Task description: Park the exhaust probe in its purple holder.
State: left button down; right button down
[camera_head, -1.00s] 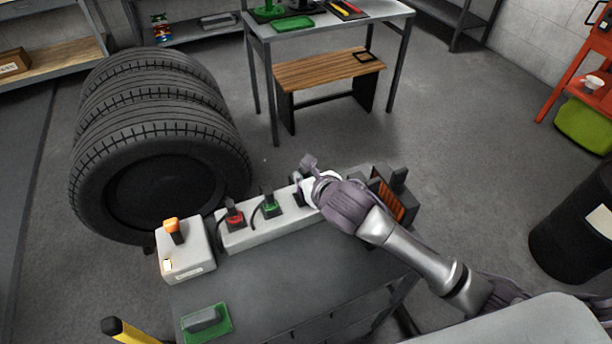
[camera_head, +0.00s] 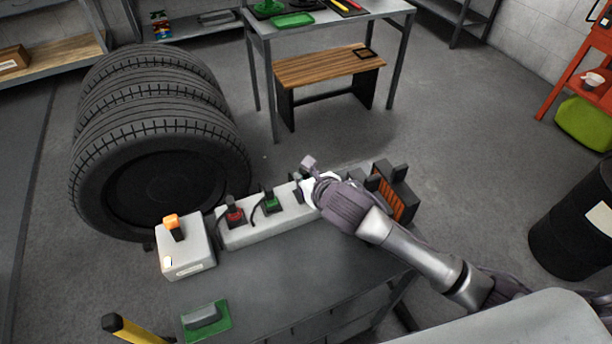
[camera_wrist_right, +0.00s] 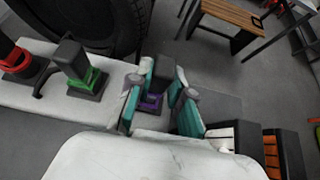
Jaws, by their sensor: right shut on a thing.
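The exhaust probe shows as a dark block-like handle (camera_wrist_right: 161,75) between the fingers of my right gripper (camera_wrist_right: 163,88) in the right wrist view. The purple holder (camera_wrist_right: 152,102) is directly below the handle, on the pale strip. The handle looks upright at the holder; I cannot tell how deep it sits. In the head view my right gripper (camera_head: 307,178) is over the strip's right part and hides most of the probe. It is shut on the probe. My left gripper is not in view.
The strip (camera_head: 250,232) also bears a red holder (camera_head: 234,214) and a green holder (camera_head: 270,203) with dark handles. An orange-and-black unit (camera_head: 393,195) stands right of my gripper. A white box with an orange switch (camera_head: 186,252) stands left.

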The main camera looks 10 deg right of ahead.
jog(key=shift+f, duration=0.2)
jog(key=shift+f, duration=0.5)
jog(key=shift+r, duration=0.1)
jog(key=c, duration=1)
grip_release()
jog(key=shift+s, duration=0.1)
jog(key=v, duration=1.2)
